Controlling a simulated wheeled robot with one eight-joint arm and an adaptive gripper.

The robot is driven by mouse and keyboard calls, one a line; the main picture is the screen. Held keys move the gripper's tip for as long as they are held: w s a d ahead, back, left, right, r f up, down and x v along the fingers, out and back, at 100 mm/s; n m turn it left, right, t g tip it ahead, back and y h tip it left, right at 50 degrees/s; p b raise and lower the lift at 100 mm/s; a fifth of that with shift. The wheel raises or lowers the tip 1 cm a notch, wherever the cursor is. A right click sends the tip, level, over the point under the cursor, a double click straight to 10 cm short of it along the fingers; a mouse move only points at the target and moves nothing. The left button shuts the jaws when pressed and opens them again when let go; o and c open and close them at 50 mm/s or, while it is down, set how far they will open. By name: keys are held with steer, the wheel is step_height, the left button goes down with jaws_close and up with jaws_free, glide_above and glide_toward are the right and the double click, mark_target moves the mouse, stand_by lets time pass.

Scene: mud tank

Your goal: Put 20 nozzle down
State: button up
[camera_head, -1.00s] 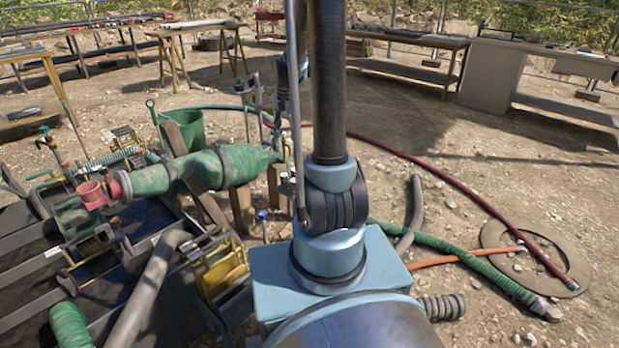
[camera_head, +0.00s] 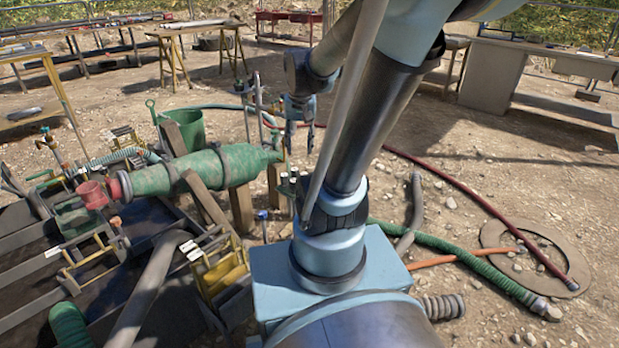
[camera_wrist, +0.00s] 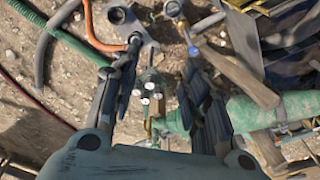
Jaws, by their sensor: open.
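My gripper (camera_head: 300,134) is open above the ground behind my arm; its two spread fingers also show in the wrist view (camera_wrist: 158,74). Between and beyond the fingers is a small dark stand of several upright pieces with pale round tops (camera_wrist: 150,93). The stand also shows in the head view (camera_head: 290,184), just below the gripper and partly hidden by my arm. I see nothing held between the fingers. I cannot tell which piece is the 20 nozzle, as no marking is readable.
A green tapered vessel (camera_head: 205,170) with a red end lies left of the gripper. A green bucket (camera_head: 187,130) stands behind it. A yellow rack (camera_head: 222,275) and dark metal beams fill the lower left. Hoses, including a green one (camera_head: 465,258), cross open ground on the right.

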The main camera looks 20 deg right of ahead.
steer(key=s+f+n, duration=0.2)
steer(key=s+f, duration=0.3)
steer(key=s, duration=0.6)
steer(key=shift+s+d+f+n+t, duration=0.15)
steer(key=shift+s+d+n+t, duration=0.05)
steer(key=shift+s+n+t, duration=0.15)
